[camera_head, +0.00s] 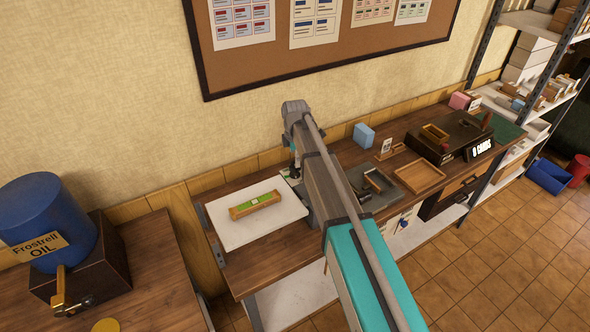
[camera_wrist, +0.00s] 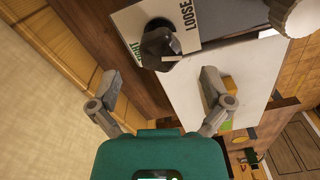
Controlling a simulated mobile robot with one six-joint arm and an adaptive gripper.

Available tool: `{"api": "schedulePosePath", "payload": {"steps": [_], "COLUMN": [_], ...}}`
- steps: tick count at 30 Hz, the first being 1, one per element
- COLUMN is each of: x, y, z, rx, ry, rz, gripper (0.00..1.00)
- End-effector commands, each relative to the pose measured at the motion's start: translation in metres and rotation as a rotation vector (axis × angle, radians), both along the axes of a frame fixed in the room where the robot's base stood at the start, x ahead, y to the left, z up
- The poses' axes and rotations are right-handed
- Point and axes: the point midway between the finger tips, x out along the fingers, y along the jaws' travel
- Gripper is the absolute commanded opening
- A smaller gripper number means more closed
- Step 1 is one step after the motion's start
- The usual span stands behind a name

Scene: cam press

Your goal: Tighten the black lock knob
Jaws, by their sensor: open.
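The black lock knob (camera_wrist: 161,48) shows in the wrist view, just beyond my fingertips. It is a lobed knob on a white label plate (camera_wrist: 188,24) with "LOOSE" readable and a green word partly hidden. My gripper (camera_wrist: 161,80) is open, with one finger to each side of the knob's line and empty space between them. The fingers appear apart from the knob. In the head view my gripper (camera_head: 292,172) is small at the end of my arm, above the bench, and my arm hides the knob there.
A white board (camera_head: 225,237) with a wooden-framed green piece (camera_head: 255,204) lies left of my arm. A pale round part (camera_wrist: 293,16) sits at the wrist view's upper right. A wooden tray (camera_head: 419,176) and black box (camera_head: 450,137) stand right. A blue drum (camera_head: 45,215) stands far left.

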Motion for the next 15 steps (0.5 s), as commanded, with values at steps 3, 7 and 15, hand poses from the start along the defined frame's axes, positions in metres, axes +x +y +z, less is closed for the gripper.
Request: {"api": "schedulePosePath", "payload": {"steps": [3, 7, 15], "x": [0.0, 0.0, 0.0], "y": [0.0, 0.0, 0.0], "z": [-0.014, -0.023, -0.033], "rx": [0.0, 0.0, 0.0], "ry": [0.0, 0.0, 0.0], "rz": [0.0, 0.0, 0.001], "gripper": [0.99, 0.99, 0.99]}}
